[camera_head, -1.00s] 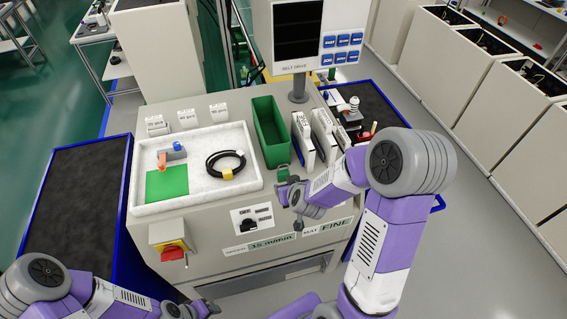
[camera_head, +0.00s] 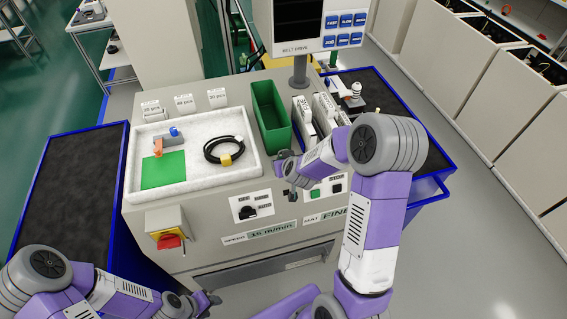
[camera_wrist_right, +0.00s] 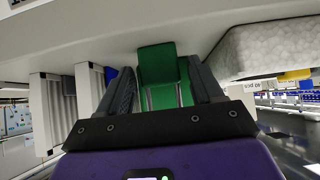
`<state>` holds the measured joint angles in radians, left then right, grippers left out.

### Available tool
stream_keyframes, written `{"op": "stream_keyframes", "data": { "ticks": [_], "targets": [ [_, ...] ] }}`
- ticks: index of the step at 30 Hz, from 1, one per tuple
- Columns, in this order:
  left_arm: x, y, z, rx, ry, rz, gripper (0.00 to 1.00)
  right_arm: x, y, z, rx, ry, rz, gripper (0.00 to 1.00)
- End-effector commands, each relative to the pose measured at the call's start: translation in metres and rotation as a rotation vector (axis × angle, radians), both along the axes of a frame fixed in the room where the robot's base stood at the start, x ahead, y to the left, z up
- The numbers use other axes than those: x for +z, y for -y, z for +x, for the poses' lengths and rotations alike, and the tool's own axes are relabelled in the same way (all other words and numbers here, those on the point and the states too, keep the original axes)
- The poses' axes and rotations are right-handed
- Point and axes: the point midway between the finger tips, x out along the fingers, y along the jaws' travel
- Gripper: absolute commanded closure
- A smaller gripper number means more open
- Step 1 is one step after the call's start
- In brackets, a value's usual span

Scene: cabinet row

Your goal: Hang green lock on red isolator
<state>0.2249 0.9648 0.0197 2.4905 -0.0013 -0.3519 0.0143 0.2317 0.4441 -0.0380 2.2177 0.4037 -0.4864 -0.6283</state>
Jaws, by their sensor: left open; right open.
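The red isolator (camera_head: 170,242) is a red switch on a yellow plate, on the box at the console's front left corner. The green lock (camera_wrist_right: 157,65) shows in the right wrist view between the fingers of my right gripper (camera_wrist_right: 165,88), with metal shackle legs pointing toward the palm. That gripper is open, and I see no firm grip on the lock. In the head view my right gripper (camera_head: 285,172) is at the console's front edge below the green bin and hides the lock. My left gripper (camera_head: 208,302) is open and empty, low and right of the isolator.
A white tray (camera_head: 128,195) holds a green sheet, a small blue-and-orange part and a black cable coil. A green bin (camera_head: 270,118) and white upright holders (camera_head: 303,118) stand beside it. The monitor post (camera_head: 300,75) rises behind. Dark blue-edged carts flank the console.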

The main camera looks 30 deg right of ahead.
Motion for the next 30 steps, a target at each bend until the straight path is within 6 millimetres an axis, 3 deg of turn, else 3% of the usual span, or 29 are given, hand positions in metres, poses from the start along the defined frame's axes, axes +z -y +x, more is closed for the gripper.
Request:
{"op": "stream_keyframes", "data": {
  "ticks": [11, 27, 30],
  "targets": [
    [-0.0012, 0.0, 0.0001, 0.0, 0.0, 0.0, 0.53, -0.0019, 0.0011, 0.0031, -0.001, 0.001, -0.001, 0.34],
    [-0.0013, -0.0001, 0.0001, 0.0, 0.0, 0.0, 0.53, -0.0021, 0.001, 0.0028, -0.001, 0.001, -0.001, 0.75],
    [0.0005, 0.0, 0.0001, 0.0, 0.0, 0.0, 0.53, 0.0002, 0.001, 0.003, -0.001, 0.002, -0.001, 0.75]
  ]
}}
